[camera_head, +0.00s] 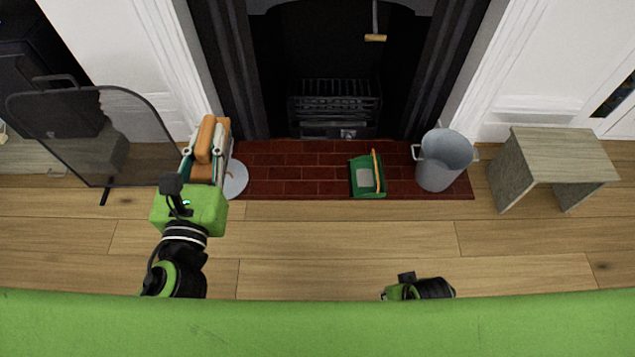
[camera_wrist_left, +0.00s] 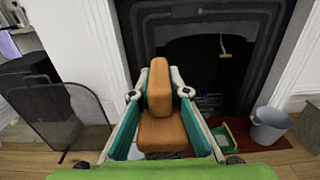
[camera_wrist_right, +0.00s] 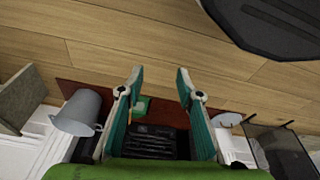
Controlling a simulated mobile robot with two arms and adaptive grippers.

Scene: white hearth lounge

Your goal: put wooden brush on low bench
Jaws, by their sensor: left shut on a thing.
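The wooden brush (camera_head: 206,139), an orange-brown block with a raised upright part, is in my left gripper (camera_head: 208,150). In the left wrist view, the brush (camera_wrist_left: 159,88) sits between both fingers of the left gripper (camera_wrist_left: 160,95), held up in front of the fireplace. The low bench (camera_head: 555,142), grey-brown wood with a flat bare top, stands at the far right, well away from the brush. My right gripper (camera_wrist_right: 160,76) is open and empty in the right wrist view. In the head view its fingers are hidden behind the green front edge.
A grey bucket (camera_head: 445,160) stands on the hearth's right end, between the brush and the bench. A dark fire screen (camera_head: 100,135) stands at left. The floor before the hearth is clear.

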